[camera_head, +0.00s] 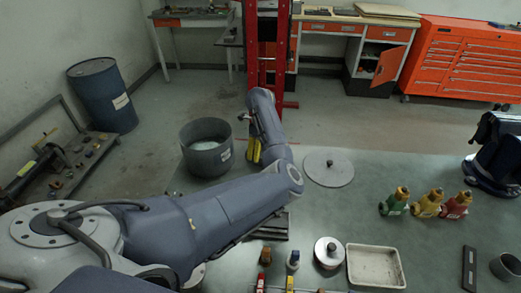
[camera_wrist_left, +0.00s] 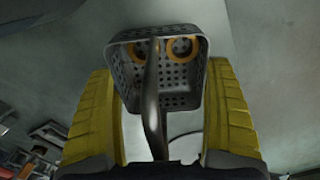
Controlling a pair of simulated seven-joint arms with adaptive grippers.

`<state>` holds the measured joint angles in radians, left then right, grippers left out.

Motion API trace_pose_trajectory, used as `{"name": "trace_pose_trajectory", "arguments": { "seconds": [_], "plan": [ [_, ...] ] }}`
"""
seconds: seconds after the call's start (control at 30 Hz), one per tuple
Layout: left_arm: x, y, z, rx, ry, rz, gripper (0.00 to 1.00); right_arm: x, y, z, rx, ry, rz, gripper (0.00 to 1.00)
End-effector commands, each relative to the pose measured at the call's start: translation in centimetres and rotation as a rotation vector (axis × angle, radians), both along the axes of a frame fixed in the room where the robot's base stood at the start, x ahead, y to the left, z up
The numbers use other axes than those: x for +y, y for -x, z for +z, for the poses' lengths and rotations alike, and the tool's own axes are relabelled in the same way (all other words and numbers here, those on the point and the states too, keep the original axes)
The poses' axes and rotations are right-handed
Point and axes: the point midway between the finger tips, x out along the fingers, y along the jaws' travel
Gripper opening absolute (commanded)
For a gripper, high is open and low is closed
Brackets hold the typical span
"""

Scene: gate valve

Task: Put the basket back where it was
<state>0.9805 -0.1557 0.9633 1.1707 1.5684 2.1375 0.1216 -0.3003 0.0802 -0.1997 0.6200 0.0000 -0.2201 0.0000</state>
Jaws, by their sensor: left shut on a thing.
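My left gripper (camera_head: 254,150), with yellow fingers, is beside the right side of a grey round tub (camera_head: 222,158). In the left wrist view the gripper (camera_wrist_left: 163,110) is shut on the dark handle of a grey perforated basket (camera_wrist_left: 128,73). The handle runs up between the two yellow fingers. Two orange rings (camera_wrist_left: 183,48) lie in the basket. In the head view I cannot make out the basket; my left arm covers the area around the gripper. My right gripper does not show clearly.
A flat round lid with a knob (camera_head: 329,172) lies on the table right of my left arm. The table's middle is clear.

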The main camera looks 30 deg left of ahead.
Motion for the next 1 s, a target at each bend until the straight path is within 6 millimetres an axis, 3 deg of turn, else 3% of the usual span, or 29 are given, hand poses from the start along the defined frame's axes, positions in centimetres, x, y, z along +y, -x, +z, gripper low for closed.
{"name": "trace_pose_trajectory", "arguments": {
  "seconds": [0.37,0.4,0.5,0.77,1.0],
  "plan": [
    [0.0,0.0,-0.3,0.0,0.0,0.001,0.51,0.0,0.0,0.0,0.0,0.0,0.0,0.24],
    [0.0,0.0,-0.3,0.0,0.0,0.001,0.91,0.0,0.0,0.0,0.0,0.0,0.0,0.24],
    [0.0,0.0,-0.3,0.0,0.0,0.001,1.0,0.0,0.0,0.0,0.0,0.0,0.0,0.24],
    [0.0,0.0,-0.1,-0.001,0.0,0.001,1.0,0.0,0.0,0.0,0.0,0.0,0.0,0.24],
    [-0.1,-0.1,2.6,-0.003,0.001,0.002,1.0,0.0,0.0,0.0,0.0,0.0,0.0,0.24]
  ]
}}
